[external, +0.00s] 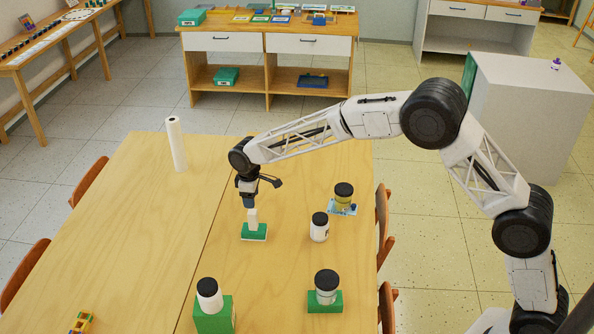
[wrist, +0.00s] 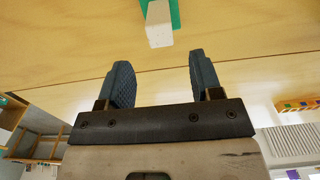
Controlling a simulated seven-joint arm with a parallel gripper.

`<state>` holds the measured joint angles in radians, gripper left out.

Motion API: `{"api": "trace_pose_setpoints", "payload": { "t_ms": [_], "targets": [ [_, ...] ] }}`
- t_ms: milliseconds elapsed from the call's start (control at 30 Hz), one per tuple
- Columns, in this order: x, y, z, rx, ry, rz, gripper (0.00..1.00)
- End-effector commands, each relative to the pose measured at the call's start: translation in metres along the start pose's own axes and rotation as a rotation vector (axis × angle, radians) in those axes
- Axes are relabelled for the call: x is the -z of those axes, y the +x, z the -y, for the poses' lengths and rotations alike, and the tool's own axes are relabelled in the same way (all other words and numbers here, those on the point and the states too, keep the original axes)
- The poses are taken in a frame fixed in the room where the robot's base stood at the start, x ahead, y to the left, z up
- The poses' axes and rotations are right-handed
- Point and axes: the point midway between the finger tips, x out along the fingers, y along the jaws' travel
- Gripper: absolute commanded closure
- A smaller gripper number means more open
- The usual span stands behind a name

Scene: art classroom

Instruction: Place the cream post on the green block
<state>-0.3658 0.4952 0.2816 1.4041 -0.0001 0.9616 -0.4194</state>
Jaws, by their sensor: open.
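The cream post (external: 253,217) is upright and appears to stand on the small green block (external: 254,234) near the table's middle. In the wrist view the post (wrist: 159,27) shows end-on at the top, with part of the green block (wrist: 175,14) behind it. My gripper (external: 249,201) is just above the post's top in the external view. In the wrist view its two blue fingers (wrist: 160,75) are apart with nothing between them, and the post lies beyond their tips.
A white jar with a black lid (external: 319,228) stands right of the block. A tall white roll (external: 176,146) stands at the back left. The table's left half is mostly clear.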

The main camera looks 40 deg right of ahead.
Motion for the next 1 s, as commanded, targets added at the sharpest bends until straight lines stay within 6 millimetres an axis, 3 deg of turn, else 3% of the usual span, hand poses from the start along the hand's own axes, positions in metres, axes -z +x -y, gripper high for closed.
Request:
{"api": "trace_pose_setpoints", "payload": {
  "t_ms": [300,1000],
  "targets": [
    [0.000,-0.023,0.000,0.000,0.000,-0.001,0.41],
    [0.000,-0.024,0.000,0.000,0.000,-0.001,0.41]
  ]
}}
